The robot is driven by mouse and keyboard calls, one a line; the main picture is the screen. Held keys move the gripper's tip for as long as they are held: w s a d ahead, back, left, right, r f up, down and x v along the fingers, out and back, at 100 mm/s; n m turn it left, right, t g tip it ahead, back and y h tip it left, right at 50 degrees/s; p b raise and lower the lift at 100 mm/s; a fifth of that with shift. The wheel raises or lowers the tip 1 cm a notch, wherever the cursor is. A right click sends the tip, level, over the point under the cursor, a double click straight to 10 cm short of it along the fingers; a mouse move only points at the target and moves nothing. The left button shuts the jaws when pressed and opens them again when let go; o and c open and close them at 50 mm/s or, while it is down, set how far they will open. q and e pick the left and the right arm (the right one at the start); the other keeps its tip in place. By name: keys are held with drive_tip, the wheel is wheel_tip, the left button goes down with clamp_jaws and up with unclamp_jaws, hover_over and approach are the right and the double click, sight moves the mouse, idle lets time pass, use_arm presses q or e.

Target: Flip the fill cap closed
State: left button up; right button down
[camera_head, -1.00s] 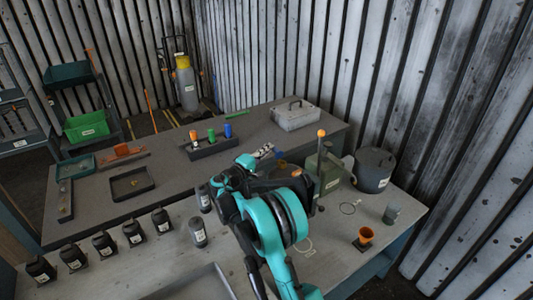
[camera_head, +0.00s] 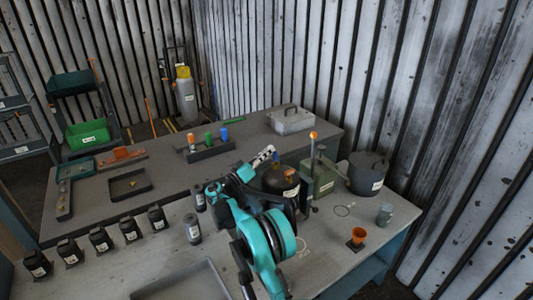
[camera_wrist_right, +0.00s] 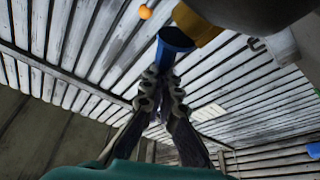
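A dark round tank (camera_head: 281,180) with a label stands on the bench, partly behind my right arm. In the right wrist view the tank (camera_wrist_right: 250,12) fills the top right, with a yellow neck (camera_wrist_right: 196,22). A blue cap (camera_wrist_right: 175,42) sits at the neck's left side, tilted; it shows small in the head view (camera_head: 275,157). My right gripper (camera_head: 266,153) is beside the tank's top. In the wrist view its fingertips (camera_wrist_right: 160,76) are together just below the blue cap; I cannot tell if they touch it. My left gripper is not in view.
Several black bottles (camera_head: 100,240) line the left side. A grey tray (camera_head: 185,284) lies in front.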

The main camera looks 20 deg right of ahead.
drive_tip(key=shift+s+d+f+m+g+h, duration=0.1)
drive_tip(key=shift+s+m+g+h, duration=0.3)
drive_tip(key=shift+m, duration=0.8)
wheel_tip(320, 180, up, 10)
